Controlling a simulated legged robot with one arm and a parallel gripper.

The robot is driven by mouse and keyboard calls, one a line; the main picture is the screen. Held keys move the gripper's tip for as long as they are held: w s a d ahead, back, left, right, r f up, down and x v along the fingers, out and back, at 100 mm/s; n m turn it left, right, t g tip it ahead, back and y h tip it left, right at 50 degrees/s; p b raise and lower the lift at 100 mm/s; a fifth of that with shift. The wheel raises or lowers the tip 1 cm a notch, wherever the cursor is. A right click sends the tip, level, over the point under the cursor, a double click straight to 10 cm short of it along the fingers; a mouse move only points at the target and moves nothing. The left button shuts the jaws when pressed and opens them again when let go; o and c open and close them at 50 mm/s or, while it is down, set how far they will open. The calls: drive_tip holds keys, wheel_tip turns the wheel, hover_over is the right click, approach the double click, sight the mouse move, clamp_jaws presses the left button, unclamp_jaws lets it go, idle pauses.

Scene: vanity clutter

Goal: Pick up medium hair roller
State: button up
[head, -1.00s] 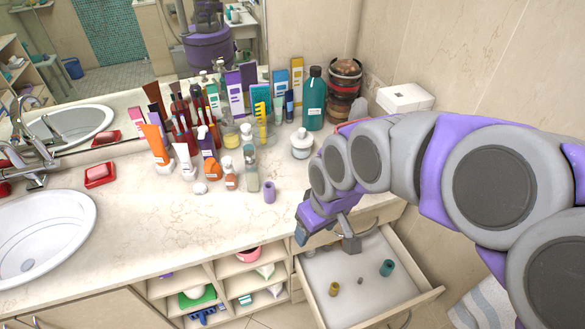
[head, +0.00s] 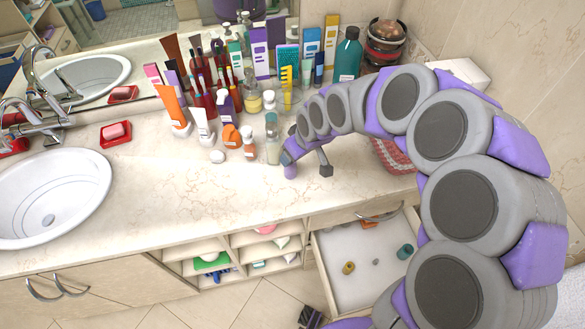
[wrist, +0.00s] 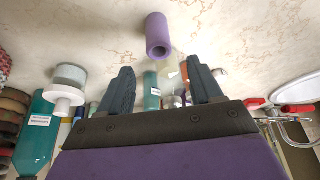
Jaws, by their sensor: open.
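A purple hair roller (head: 290,172) stands on the marble counter near its front, right beside my gripper (head: 307,167). In the wrist view the purple roller (wrist: 158,36) is beyond the fingertips, roughly centred between them and not held. My gripper (wrist: 160,72) is open and empty there, with its two dark fingers apart. A teal roller (head: 404,251) and a smaller yellow roller (head: 348,267) are in the open drawer (head: 372,292). A tiny grey item (head: 375,262) lies between them.
Bottles and tubes crowd the counter behind the purple roller, including a clear bottle (head: 273,140) close by. A red-and-white woven basket (head: 392,157) is partly hidden behind my arm. The sink (head: 45,195) and red soap dish (head: 115,132) are left. Counter left of the roller is clear.

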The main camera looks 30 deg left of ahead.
sight(289, 167)
drive_tip(key=x, duration=0.3)
drive_tip(key=a+x, duration=0.1)
drive_tip(key=x, duration=0.2)
drive_tip(key=shift+b, duration=0.4)
drive_tip(key=shift+d+f, duration=0.35)
drive_tip(key=shift+f, duration=0.05)
drive_tip(key=f, duration=0.1)
drive_tip(key=f+b, duration=0.1)
drive_tip(key=f, duration=0.2)
drive_tip(key=shift+w+a, duration=0.2)
drive_tip(key=shift+w, duration=0.15)
drive_tip(key=shift+a+f, duration=0.15)
drive_tip(key=shift+a, duration=0.25)
drive_tip(key=shift+c, duration=0.9)
drive_tip(key=shift+d, duration=0.4)
drive_tip(key=c, duration=0.5)
drive_tip(key=shift+c, duration=1.3)
drive_tip(key=shift+a, duration=0.25)
drive_tip(key=shift+c, duration=0.4)
